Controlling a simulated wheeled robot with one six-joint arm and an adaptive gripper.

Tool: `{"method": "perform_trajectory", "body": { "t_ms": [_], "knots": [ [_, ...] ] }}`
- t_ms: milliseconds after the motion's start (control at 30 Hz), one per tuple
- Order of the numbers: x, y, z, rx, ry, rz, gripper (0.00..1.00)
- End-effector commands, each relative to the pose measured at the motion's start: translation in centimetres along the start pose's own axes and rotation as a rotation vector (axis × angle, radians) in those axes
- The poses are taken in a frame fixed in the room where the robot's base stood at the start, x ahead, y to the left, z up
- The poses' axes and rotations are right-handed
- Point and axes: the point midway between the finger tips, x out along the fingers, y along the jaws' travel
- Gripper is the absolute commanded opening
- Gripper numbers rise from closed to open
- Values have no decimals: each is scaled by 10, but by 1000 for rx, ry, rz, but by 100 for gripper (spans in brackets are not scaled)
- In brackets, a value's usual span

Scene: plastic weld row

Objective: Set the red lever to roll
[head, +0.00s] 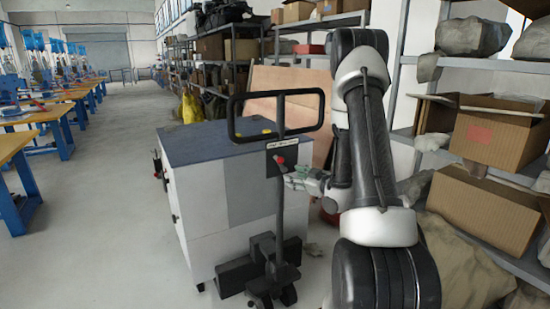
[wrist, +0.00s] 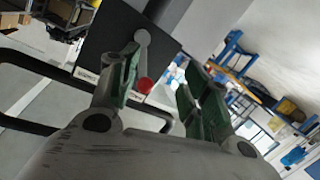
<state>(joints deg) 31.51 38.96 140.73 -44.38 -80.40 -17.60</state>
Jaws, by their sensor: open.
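The red lever is a grey arm with a red knob on a black panel (wrist: 112,32) below the black loop handle of an upright post. In the head view its red knob (head: 280,160) shows just left of my gripper (head: 297,174). In the wrist view the grey lever arm (wrist: 142,40) runs down from its pivot to the red knob (wrist: 145,85). My gripper (wrist: 162,68) is open, with green-padded fingers. The knob appears between the fingers, nearer the left one, which partly overlaps the lever. I cannot tell whether they touch. The panel's label is too small to read.
The black loop handle (head: 232,116) surrounds the space above the panel. A grey cabinet (head: 205,190) stands behind the post. Shelves with boxes (head: 490,135) line the right. The aisle (head: 110,190) at left is clear, with blue workbenches beyond.

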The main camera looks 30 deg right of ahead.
Motion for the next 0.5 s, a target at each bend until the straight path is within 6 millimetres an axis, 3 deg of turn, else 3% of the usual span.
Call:
{"method": "perform_trajectory", "body": {
  "t_ms": [100, 200, 500],
  "knots": [
    [0, 4, -27, -24, 111, 19, 47],
    [0, 7, -38, -37, 157, 34, 47],
    [43, 9, -46, -47, 164, 36, 47]
  ]
}}
